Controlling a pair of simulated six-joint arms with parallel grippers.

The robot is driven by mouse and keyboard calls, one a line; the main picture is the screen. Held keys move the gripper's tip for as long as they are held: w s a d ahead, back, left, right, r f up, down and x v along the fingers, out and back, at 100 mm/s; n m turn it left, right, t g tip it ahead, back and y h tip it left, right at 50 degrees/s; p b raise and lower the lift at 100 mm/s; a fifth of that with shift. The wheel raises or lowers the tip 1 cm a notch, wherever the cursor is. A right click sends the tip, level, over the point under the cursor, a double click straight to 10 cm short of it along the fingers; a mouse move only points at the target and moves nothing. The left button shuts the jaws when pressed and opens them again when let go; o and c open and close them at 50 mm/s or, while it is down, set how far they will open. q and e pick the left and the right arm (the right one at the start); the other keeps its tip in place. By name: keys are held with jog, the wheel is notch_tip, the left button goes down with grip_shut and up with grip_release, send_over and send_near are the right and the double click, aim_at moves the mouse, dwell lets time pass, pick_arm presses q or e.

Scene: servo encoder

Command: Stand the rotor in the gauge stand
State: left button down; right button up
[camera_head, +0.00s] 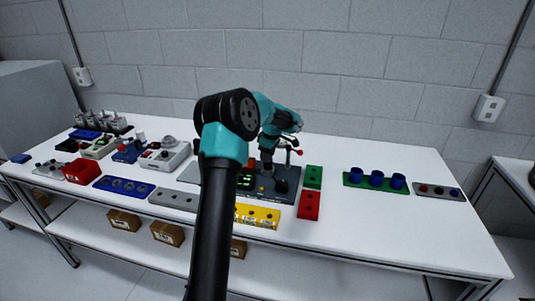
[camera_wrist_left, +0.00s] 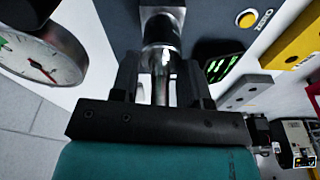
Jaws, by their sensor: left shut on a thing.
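My left gripper (camera_head: 267,150) is over the dark grey gauge stand (camera_head: 264,188), which has green displays and a yellow button. In the left wrist view the fingers (camera_wrist_left: 160,65) are shut on a shiny metal shaft, taken to be the rotor (camera_wrist_left: 160,84). A wider metal cylinder (camera_wrist_left: 160,27) lies beyond the fingertips, in line with the shaft, over the dark panel (camera_wrist_left: 210,18). I cannot tell where rotor ends and stand begins, or whether it is seated. A round dial gauge (camera_wrist_left: 42,58) is beside the gripper. My right gripper is not in view.
A yellow block (camera_head: 257,216), a red block (camera_head: 309,205) and a green block (camera_head: 313,176) lie close around the stand. A green tray with blue cups (camera_head: 376,180) is to the right. Instruments and trays crowd the left. The table's front right is clear.

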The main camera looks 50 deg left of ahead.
pick_arm(q)
jog(key=shift+c, duration=1.1)
grip_release()
jog(key=shift+r, duration=0.1)
jog(key=shift+r, duration=3.05)
jog(key=shift+w+d, duration=0.1)
